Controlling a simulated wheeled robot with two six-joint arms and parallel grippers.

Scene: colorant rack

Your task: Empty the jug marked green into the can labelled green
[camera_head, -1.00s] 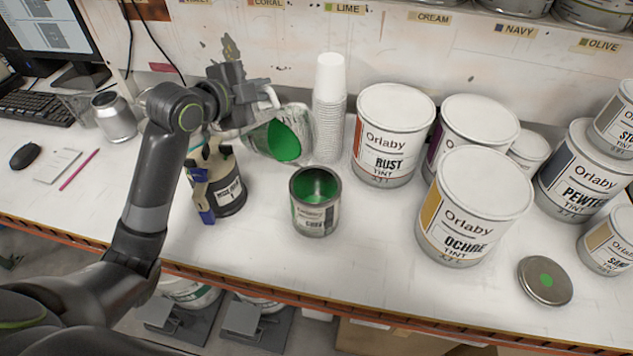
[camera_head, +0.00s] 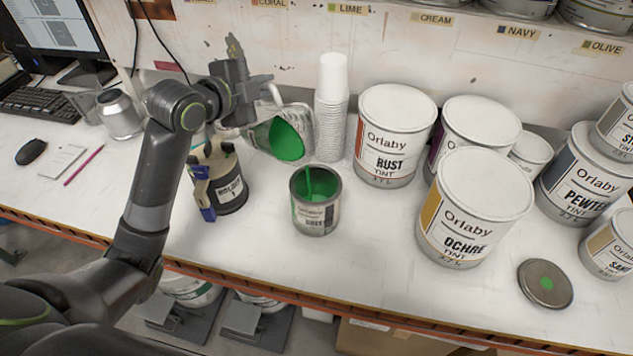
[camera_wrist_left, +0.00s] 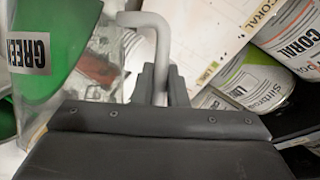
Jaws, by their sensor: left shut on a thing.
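The clear jug (camera_head: 262,138) is tipped on its side with its mouth to the right, green liquid showing inside. Its label reads GREEN in the left wrist view (camera_wrist_left: 29,52). My left gripper (camera_head: 264,92) is shut on the jug's handle (camera_wrist_left: 146,20), above the bench. The open can (camera_head: 317,215) stands upright just below and right of the jug's mouth, with green inside. A thin green stream (camera_head: 308,180) drops into the can's opening. The can's label is too small to read. My right gripper is out of view.
A dark tin with clamps (camera_head: 228,192) stands left of the can. A stack of white cups (camera_head: 331,110) stands behind it. The rust can (camera_head: 388,135) and ochre can (camera_head: 472,210) stand to the right. A lid with a green dot (camera_head: 545,284) lies at the front right.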

